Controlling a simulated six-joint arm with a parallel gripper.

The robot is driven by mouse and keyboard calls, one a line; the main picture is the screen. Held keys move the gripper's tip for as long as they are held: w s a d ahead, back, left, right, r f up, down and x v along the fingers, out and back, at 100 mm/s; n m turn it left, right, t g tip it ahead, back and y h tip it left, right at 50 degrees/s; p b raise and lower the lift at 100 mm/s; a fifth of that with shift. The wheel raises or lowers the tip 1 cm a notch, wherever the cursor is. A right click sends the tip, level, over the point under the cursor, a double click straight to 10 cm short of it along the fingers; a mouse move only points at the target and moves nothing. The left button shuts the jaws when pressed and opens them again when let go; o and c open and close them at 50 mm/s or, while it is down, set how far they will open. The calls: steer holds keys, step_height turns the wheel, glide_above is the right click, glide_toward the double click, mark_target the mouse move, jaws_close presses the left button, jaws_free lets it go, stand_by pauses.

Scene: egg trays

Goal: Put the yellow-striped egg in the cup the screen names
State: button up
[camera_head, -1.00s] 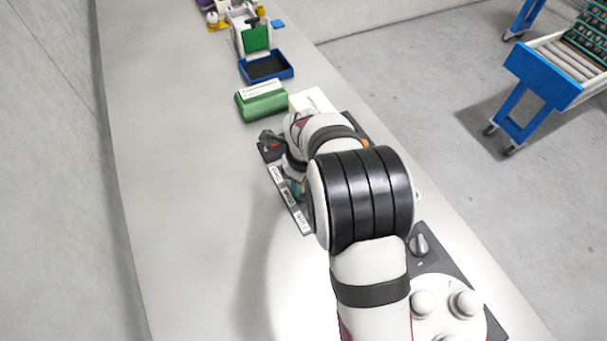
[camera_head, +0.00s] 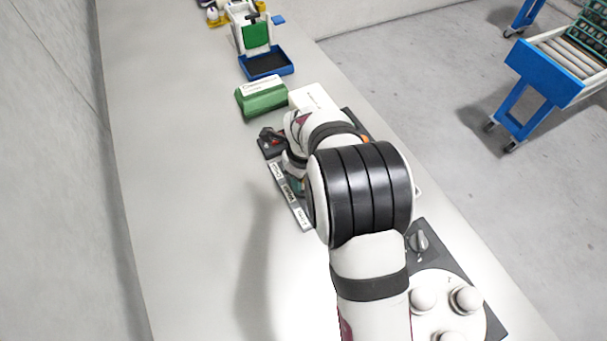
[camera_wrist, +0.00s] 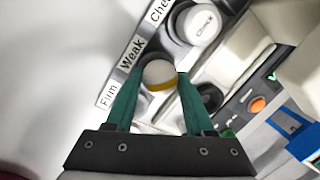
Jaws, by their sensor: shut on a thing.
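My gripper (camera_wrist: 161,74) shows in the wrist view with its green fingers shut on the yellow-striped egg (camera_wrist: 158,72). The egg is white with a yellow band on its lower side. It is in front of a dark round cup rim by the label "Weak" (camera_wrist: 132,53); I cannot tell whether it is in the cup or above it. The label "Firm" (camera_wrist: 108,94) is to the lower left. I find no readable screen.
In the head view, a green box (camera_head: 262,101) and a white box (camera_head: 312,98) stand beyond the label strip (camera_head: 290,195). A blue tray (camera_head: 267,66) is farther back. A dark base with a knob (camera_head: 418,241) is at the lower right. The bench's left side is clear.

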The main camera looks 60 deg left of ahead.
steer(key=shift+f, duration=0.4)
stand_by(0.3)
steer(key=o, duration=0.9)
steer(key=r, duration=0.5)
steer(key=d+r, duration=0.1)
steer(key=r, duration=0.4)
steer(key=s+d+r, duration=0.1)
steer(key=r, duration=0.4)
steer(key=shift+d+r, duration=0.25)
steer(key=shift+r, duration=0.05)
steer(key=shift+r, duration=0.1)
steer(key=shift+r, duration=1.6)
steer(key=shift+f, duration=1.75)
